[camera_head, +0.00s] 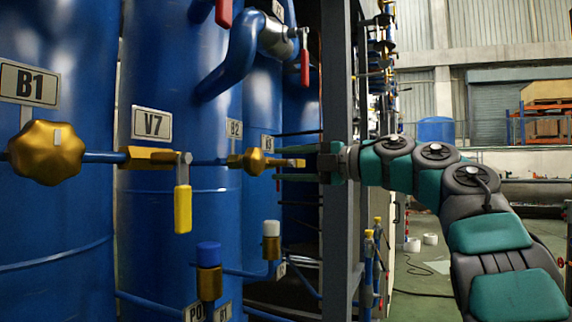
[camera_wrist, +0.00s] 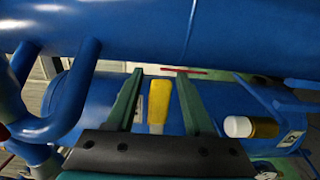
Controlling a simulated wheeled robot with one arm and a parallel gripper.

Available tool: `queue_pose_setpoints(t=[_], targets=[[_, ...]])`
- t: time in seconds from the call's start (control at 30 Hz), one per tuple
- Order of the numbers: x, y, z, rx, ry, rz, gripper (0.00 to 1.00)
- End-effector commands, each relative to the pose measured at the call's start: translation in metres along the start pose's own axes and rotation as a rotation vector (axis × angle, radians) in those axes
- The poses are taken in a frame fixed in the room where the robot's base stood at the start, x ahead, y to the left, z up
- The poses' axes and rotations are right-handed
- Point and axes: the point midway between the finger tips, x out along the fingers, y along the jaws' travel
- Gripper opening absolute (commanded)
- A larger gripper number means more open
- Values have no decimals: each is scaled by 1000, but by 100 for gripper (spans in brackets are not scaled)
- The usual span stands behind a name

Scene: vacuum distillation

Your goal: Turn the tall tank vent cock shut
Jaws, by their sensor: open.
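A small cock with a yellow lever (camera_head: 291,163) sits on the blue tank pipework in the head view; its lever points right, toward my gripper. I cannot read its label well enough to confirm it is the tall tank vent cock. My gripper (camera_head: 277,156) reaches in from the right, open, with one finger above and one below this lever. In the wrist view, the yellow lever (camera_wrist: 159,103) stands between the two green fingers of my gripper (camera_wrist: 160,74), with a gap on both sides. The cock's body is hidden in the wrist view.
Another yellow lever (camera_head: 183,208) hangs down by the V7 label (camera_head: 151,124). A brass knob (camera_head: 47,152), red levers (camera_head: 305,66), a blue-capped valve (camera_head: 208,270) and a white-capped valve (camera_head: 271,240) are nearby. A grey frame post (camera_head: 340,230) stands close beside my arm.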

Motion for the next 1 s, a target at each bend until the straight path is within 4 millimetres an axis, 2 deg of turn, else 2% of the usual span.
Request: queue_pose_setpoints(t=[0.07,0.53,1.0], targets=[[0,0,0,0,0,0,52],[-1,0,0,0,-1,1,1],[-1,0,0,0,-1,1,0]])
